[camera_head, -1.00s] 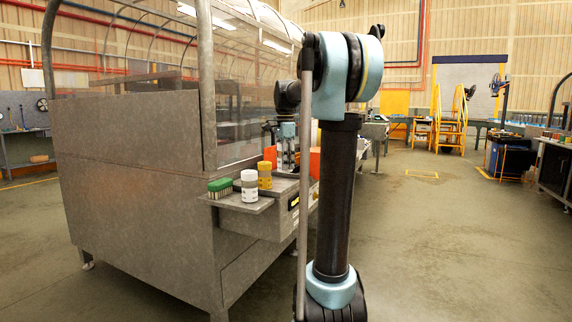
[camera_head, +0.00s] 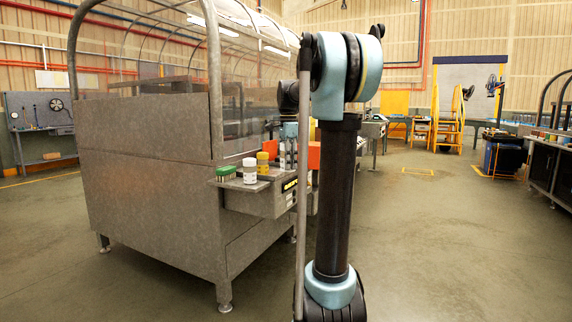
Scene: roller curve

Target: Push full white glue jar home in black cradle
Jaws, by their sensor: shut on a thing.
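A white jar (camera_head: 249,171) with a pale label stands upright on a small grey shelf at the near corner of the machine. I cannot tell whether it is full. My gripper (camera_head: 288,163) is small and partly hidden behind my own arm, just right of the shelf jars. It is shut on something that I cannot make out. I cannot make out the black cradle.
A yellow jar (camera_head: 263,163) and a green-topped brush (camera_head: 226,173) share the grey shelf (camera_head: 240,183) with the white jar. The large grey machine (camera_head: 150,160) fills the left. An orange-red panel (camera_head: 313,156) is behind my arm. Open floor (camera_head: 430,250) lies right.

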